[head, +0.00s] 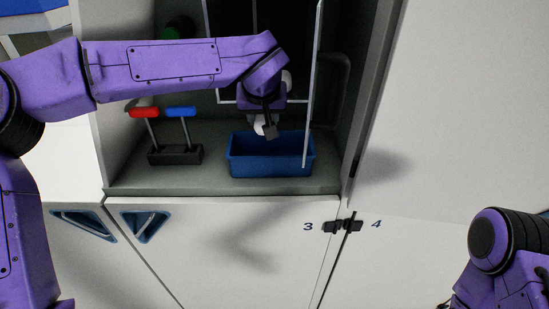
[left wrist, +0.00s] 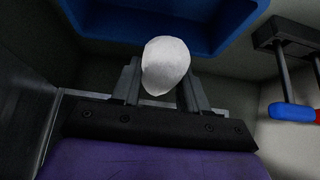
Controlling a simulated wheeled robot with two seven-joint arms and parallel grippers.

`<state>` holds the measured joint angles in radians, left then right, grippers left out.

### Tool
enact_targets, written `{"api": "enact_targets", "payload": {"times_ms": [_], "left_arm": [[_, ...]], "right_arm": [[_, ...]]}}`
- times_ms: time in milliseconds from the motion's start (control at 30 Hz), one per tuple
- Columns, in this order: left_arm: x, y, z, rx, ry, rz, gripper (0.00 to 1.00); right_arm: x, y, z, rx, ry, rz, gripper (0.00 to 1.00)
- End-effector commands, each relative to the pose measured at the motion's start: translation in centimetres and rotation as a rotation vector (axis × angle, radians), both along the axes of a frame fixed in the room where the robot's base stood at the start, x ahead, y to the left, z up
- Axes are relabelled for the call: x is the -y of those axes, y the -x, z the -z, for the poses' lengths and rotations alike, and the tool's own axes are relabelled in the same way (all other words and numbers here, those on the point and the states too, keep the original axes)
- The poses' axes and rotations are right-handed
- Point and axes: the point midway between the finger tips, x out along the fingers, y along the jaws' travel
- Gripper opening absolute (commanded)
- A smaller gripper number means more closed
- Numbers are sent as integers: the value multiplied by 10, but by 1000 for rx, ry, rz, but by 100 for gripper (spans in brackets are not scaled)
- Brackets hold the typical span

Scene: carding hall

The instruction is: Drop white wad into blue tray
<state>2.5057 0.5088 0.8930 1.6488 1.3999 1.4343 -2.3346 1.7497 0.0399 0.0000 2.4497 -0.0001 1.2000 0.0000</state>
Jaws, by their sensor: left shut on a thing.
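The white wad (left wrist: 165,66) is between the fingers of my left gripper (left wrist: 162,85) in the left wrist view. In the head view my left gripper (head: 266,126) is shut on the wad (head: 260,126), which is partly hidden by a finger. The blue tray (head: 271,166) stands on the cabinet floor, and the gripper with the wad is at its back rim in the picture; I cannot tell the exact height above it. The tray also shows at the top of the left wrist view (left wrist: 220,42). My right gripper is not in view; only part of the right arm shows.
A black rack (head: 175,155) with a red-handled tool (head: 144,112) and a blue-handled tool (head: 181,112) stands left of the tray. A clear panel with a pale frame (head: 312,90) stands in front of the tray's right part. The cabinet's side walls close in the space.

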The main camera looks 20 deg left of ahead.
Motion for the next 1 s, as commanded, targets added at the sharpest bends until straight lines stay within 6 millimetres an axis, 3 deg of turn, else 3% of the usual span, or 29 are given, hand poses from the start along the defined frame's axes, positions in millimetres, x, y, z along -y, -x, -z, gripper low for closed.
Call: {"api": "enact_targets", "payload": {"times_ms": [33,100,467,800,1000], "left_arm": [[0,0,-1,0,0,0,50],[0,0,-1,0,0,0,73],[1,3,-6,3,0,0,73],[12,42,-68,3,0,0,73],[15,54,-88,0,0,0,73]], "right_arm": [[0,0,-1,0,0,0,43],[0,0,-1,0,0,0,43],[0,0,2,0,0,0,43],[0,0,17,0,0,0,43],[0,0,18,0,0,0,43]]}}
